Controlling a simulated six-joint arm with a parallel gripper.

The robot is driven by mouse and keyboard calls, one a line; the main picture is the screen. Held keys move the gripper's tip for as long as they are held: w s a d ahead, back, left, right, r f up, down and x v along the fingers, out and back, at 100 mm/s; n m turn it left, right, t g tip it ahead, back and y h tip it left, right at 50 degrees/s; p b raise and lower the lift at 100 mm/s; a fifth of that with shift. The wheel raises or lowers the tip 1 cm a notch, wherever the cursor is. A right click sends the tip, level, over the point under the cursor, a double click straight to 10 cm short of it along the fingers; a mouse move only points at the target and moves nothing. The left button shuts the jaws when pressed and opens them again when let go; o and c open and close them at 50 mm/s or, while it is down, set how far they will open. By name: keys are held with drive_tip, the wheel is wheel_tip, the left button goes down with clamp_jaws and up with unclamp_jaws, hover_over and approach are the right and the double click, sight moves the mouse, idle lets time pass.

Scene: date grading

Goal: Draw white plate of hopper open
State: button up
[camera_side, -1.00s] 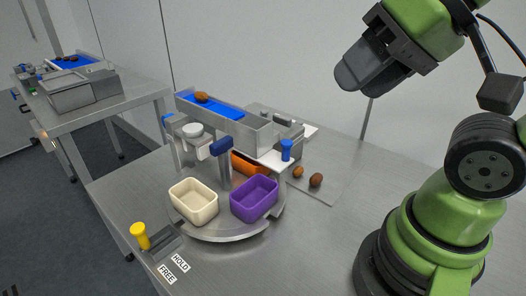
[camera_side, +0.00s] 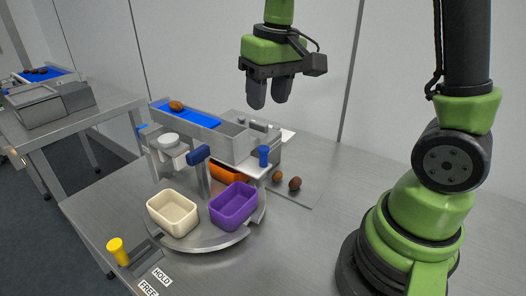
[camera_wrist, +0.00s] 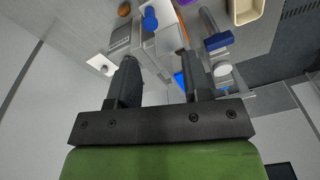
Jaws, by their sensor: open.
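The grey hopper (camera_side: 232,145) stands at the end of the blue belt in the side view. A white plate (camera_side: 247,168) shows under its front end, with an upright blue knob (camera_side: 263,156) on it. The knob also shows at the top of the wrist view (camera_wrist: 150,18). A white piece with a dark hole (camera_wrist: 101,64) sticks out at the hopper's other side; I cannot tell if it is the same plate. My gripper (camera_side: 268,95) is open and empty, pointing down, above and apart from the hopper and knob.
A cream bin (camera_side: 172,212) and a purple bin (camera_side: 233,206) stand on a round turntable. Two brown dates (camera_side: 286,180) lie right of the hopper, and one date (camera_side: 176,105) is on the belt. A yellow knob (camera_side: 117,250) is at front left. The table's right middle is clear.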

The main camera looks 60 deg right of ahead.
sight(264, 148)
drive_tip(key=shift+g, duration=0.7)
drive_tip(key=f, duration=0.1)
drive_tip(key=w+d+f, duration=0.1)
drive_tip(key=w+f, duration=0.1)
drive_tip(key=f, duration=0.1)
drive_tip(key=shift+w+d, duration=0.1)
drive_tip(key=shift+d, duration=0.3)
drive_tip(key=shift+f, duration=0.25)
wheel_tip(264, 148, down, 9)
drive_tip(key=shift+f, duration=0.2)
